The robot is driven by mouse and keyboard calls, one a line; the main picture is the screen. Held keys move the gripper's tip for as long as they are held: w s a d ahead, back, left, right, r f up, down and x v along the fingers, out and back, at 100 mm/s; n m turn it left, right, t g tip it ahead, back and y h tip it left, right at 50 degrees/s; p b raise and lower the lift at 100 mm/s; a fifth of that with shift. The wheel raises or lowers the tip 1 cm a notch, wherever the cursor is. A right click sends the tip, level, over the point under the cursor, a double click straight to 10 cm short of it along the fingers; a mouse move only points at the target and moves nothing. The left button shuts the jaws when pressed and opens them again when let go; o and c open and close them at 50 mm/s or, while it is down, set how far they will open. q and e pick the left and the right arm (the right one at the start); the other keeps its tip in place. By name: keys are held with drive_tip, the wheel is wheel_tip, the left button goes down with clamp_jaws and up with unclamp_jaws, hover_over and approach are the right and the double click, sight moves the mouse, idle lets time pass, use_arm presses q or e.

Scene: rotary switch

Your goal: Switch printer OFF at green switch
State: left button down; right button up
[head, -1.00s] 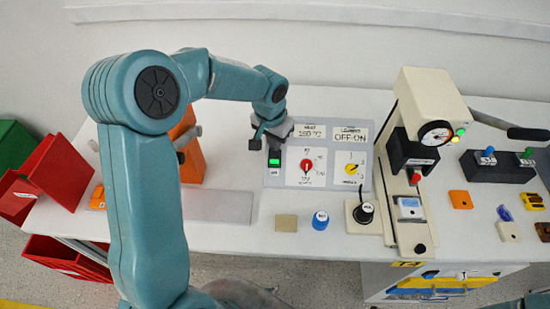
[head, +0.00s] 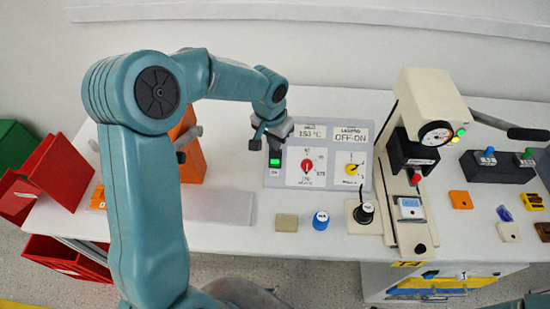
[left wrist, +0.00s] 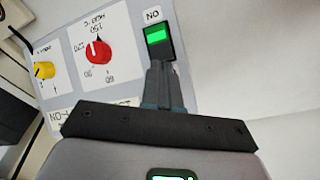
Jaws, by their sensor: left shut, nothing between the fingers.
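The green switch (head: 274,160) is a lit green rocker in a dark frame at the left side of the grey control panel (head: 327,125). In the left wrist view the green switch (left wrist: 156,35) glows beside a label reading "ON". My left gripper (head: 268,141) is shut and empty, just at the panel end of the switch. In the left wrist view its closed fingers (left wrist: 160,68) reach the dark lower part of the switch frame and overlap it. Whether they touch it I cannot tell. My right gripper is not in view.
The panel also carries a red knob (head: 306,166) and a yellow knob (head: 351,169). A cream press (head: 430,95) stands to the right. Red bins (head: 62,172) are at the left.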

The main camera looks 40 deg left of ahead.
sight(275, 155)
use_arm(q)
drive_tip(key=shift+f+b, duration=0.9)
drive_tip(key=shift+f, duration=0.15)
idle(0.5)
wheel_tip(275, 155, up, 7)
drive_tip(key=p, duration=0.5)
drive_tip(key=shift+r, duration=0.1)
idle(0.4)
drive_tip(key=shift+s, duration=0.15)
